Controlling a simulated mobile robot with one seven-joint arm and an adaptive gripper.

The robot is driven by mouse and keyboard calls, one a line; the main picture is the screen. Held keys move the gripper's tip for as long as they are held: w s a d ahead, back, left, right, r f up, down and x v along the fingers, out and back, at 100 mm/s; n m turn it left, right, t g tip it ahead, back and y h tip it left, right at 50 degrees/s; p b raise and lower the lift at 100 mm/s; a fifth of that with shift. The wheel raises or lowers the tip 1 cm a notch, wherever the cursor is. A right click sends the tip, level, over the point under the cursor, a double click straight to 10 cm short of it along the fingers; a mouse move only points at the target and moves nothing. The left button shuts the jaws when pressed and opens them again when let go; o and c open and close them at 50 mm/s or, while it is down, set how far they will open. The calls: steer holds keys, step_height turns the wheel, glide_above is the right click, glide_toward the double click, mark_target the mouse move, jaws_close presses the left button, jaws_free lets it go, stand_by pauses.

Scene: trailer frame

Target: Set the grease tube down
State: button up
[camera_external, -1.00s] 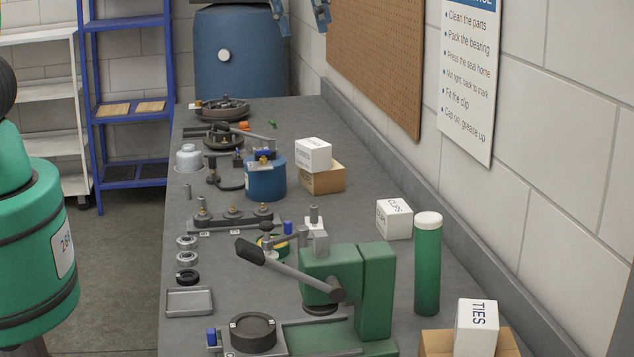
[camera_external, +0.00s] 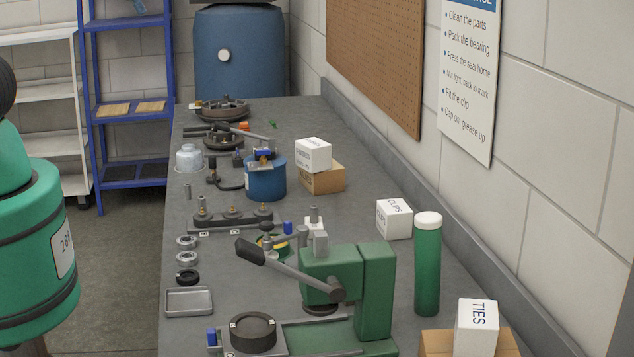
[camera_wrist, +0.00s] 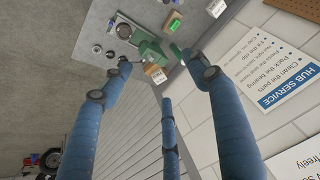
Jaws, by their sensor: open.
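The grease tube, a green cylinder with a white cap (camera_external: 428,270), stands upright on the grey bench (camera_external: 390,285), right of the green press (camera_external: 375,295). In the wrist view the tube (camera_wrist: 175,50) is small and far off, beyond the fingertips. My gripper (camera_wrist: 157,72) shows only in the wrist view. Its blue fingers are spread wide with nothing between them. They are well away from the bench, and the tube stands free of them.
A box marked TIES (camera_external: 477,325) stands on a cardboard box in front of the tube. A CLIPS box (camera_external: 394,219) is behind it. The wall and bench upstand run close on the right. Bearings, a tray (camera_external: 190,302) and a blue pot (camera_external: 265,180) occupy the bench's left and middle.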

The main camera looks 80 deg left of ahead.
steer(key=s+f+n, duration=0.1)
steer(key=s+n, duration=0.1)
steer(key=s, duration=0.4)
steer(key=shift+a+f+t, duration=0.15)
steer(key=shift+f+t, duration=0.1)
steer(key=shift+t, duration=0.05)
step_height(320, 180, down, 17)
steer(key=b, duration=1.7)
